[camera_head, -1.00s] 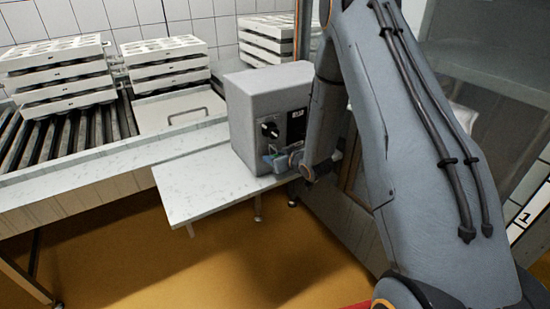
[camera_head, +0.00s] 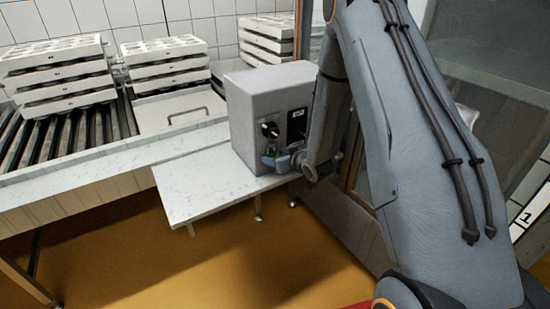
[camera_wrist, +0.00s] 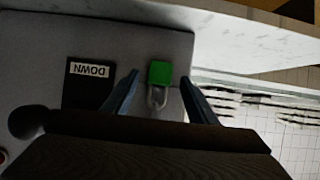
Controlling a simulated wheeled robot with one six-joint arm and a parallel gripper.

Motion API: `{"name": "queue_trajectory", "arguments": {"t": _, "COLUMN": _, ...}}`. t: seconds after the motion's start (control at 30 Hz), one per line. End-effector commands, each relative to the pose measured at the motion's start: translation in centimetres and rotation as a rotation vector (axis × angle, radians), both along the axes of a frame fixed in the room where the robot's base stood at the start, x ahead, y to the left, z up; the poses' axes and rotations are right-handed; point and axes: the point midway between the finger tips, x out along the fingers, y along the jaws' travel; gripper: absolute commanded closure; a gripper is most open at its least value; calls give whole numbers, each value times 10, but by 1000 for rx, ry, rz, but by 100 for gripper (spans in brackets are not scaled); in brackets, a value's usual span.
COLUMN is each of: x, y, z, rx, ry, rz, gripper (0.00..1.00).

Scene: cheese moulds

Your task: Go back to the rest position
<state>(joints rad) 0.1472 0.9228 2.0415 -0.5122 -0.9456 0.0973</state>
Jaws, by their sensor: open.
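A panel marked "DOWN" (camera_wrist: 88,71) is beside the padlock.
The pale table (camera_head: 200,195) runs along the left. Stacks of white moulds (camera_head: 60,75) stand on a roller conveyor (camera_head: 70,135) behind it. A glass-fronted frame (camera_head: 500,60) is at the right. The ochre floor (camera_head: 220,260) in front is clear.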

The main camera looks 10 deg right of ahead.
Motion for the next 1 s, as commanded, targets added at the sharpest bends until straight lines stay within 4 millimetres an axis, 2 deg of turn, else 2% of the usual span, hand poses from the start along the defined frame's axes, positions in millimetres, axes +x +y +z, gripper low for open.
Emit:
{"name": "queue_trajectory", "arguments": {"t": 0.3, "x": -42, "y": -15, "z": 22, "rx": -1, "ry": -1, "rz": -2, "gripper": 47}}
{"name": "queue_trajectory", "arguments": {"t": 0.53, "x": -57, "y": -19, "z": 32, "rx": -12, "ry": 15, "rz": -8, "gripper": 47}}
{"name": "queue_trajectory", "arguments": {"t": 0.67, "x": -68, "y": -24, "z": 40, "rx": -61, "ry": 99, "rz": -45, "gripper": 47}}
{"name": "queue_trajectory", "arguments": {"t": 0.77, "x": -89, "y": -29, "z": 49, "rx": -115, "ry": 213, "rz": -95, "gripper": 47}}
{"name": "queue_trajectory", "arguments": {"t": 0.87, "x": -120, "y": -33, "z": 59, "rx": -157, "ry": 344, "rz": -149, "gripper": 47}}
{"name": "queue_trajectory", "arguments": {"t": 1.0, "x": -176, "y": -32, "z": 74, "rx": -190, "ry": 533, "rz": -213, "gripper": 47}}
